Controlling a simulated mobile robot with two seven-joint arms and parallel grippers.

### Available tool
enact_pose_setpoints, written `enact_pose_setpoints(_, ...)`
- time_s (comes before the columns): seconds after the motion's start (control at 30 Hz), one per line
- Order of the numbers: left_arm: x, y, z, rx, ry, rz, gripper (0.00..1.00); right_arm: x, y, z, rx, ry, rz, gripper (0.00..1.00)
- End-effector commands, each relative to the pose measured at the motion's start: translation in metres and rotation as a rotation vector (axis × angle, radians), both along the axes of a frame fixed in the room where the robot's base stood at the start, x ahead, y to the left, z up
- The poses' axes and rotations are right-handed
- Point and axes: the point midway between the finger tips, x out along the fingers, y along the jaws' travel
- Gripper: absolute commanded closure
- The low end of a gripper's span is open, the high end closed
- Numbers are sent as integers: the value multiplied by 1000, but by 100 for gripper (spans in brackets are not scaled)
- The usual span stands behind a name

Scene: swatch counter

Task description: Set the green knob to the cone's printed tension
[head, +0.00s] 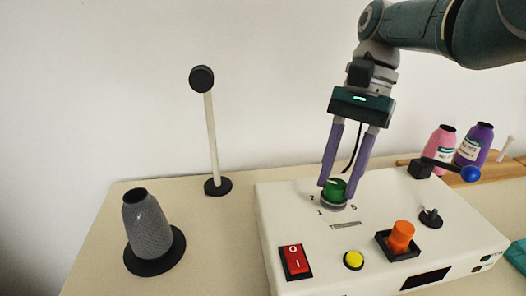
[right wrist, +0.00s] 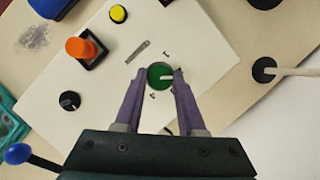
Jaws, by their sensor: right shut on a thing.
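The green knob (head: 334,189) stands on the white control box, with a scale of printed numbers around it; 1, 2 and 6 can be made out. My right gripper (head: 336,187) comes from above with its purple fingers shut on the knob's sides. In the right wrist view the green knob (right wrist: 160,76) sits between the fingertips (right wrist: 161,79), and a pale pointer line shows on its top. A grey cone (head: 147,226) stands on a black disc at the left; no printed tension can be read on it. My left gripper is not in view.
The white box (head: 300,220) carries a red rocker switch (head: 295,261), a yellow button (head: 353,260), an orange knob (head: 401,236) and a small black dial (head: 430,217). A post (head: 212,140) stands behind left. Pink (head: 440,146) and purple (head: 474,146) cones stand behind right.

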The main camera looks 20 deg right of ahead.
Motion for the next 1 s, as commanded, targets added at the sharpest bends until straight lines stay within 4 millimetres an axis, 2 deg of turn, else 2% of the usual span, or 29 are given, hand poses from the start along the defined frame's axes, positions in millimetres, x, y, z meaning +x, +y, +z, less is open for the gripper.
enact_pose_setpoints(0.03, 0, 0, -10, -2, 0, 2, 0, 1, 1, -5, 0, -1, 28, 100)
enact_pose_setpoints(0.3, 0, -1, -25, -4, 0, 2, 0, 0, 1, -2, 1, 1, 132, 100)
enact_pose_setpoints(0.87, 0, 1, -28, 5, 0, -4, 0, 0, 1, 0, 1, 3, 162, 100)
enact_pose_setpoints(0.9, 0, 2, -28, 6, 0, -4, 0, 0, 1, 0, 1, 2, 162, 59)
enact_pose_setpoints(1.0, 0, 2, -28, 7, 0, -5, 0, 0, 1, 0, 1, 2, 162, 48)
